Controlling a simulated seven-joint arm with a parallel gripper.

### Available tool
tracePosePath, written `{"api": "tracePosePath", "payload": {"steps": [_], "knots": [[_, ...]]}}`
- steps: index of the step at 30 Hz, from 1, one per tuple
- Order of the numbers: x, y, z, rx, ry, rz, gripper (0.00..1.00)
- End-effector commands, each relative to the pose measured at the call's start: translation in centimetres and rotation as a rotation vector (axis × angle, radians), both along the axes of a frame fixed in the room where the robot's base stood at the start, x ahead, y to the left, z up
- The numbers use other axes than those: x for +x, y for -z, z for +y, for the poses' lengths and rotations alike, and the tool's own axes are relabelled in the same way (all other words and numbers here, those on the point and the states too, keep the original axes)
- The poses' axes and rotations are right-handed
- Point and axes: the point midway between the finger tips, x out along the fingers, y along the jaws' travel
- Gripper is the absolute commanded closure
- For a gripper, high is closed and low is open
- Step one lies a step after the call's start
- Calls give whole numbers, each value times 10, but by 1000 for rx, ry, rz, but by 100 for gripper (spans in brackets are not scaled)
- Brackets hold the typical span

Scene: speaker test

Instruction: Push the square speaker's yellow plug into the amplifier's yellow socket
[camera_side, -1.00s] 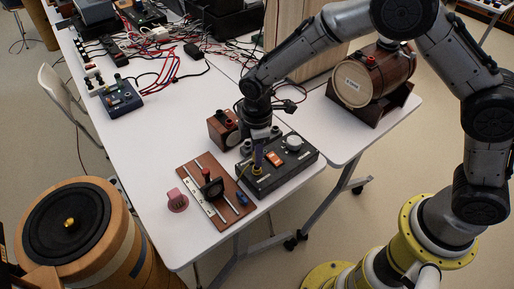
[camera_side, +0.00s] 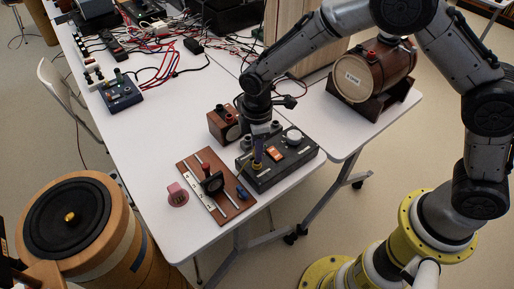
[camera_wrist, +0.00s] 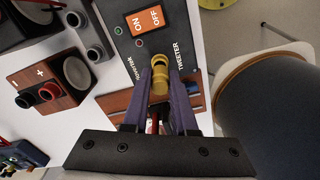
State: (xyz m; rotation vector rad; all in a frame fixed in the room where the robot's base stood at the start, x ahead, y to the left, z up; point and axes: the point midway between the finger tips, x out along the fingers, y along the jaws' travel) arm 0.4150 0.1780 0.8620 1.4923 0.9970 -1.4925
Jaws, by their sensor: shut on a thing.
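The amplifier (camera_side: 291,162) is a black box with an orange switch; its panel also shows in the wrist view (camera_wrist: 125,55). My gripper (camera_side: 257,163) points down over its left end. In the wrist view its purple fingers (camera_wrist: 160,84) are shut on the yellow plug (camera_wrist: 159,78). The plug's far end meets a yellow ring at the panel, between the printed labels. The ring seems to be the yellow socket, mostly covered; I cannot tell how deep the plug sits. The square speaker (camera_side: 221,126), a small brown box, stands behind the amplifier; its red and black terminals show in the wrist view (camera_wrist: 43,85).
A wooden board (camera_side: 226,205) with a metal strip and a blue piece lies left of the amplifier. A barrel-shaped speaker (camera_side: 385,70) is on the right table. Tangled cables fill the back.

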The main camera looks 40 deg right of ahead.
Motion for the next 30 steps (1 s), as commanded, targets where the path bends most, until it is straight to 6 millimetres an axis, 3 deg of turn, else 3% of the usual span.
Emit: {"api": "tracePosePath", "payload": {"steps": [30], "knots": [[0,10,0,1,0,-1,100]]}}
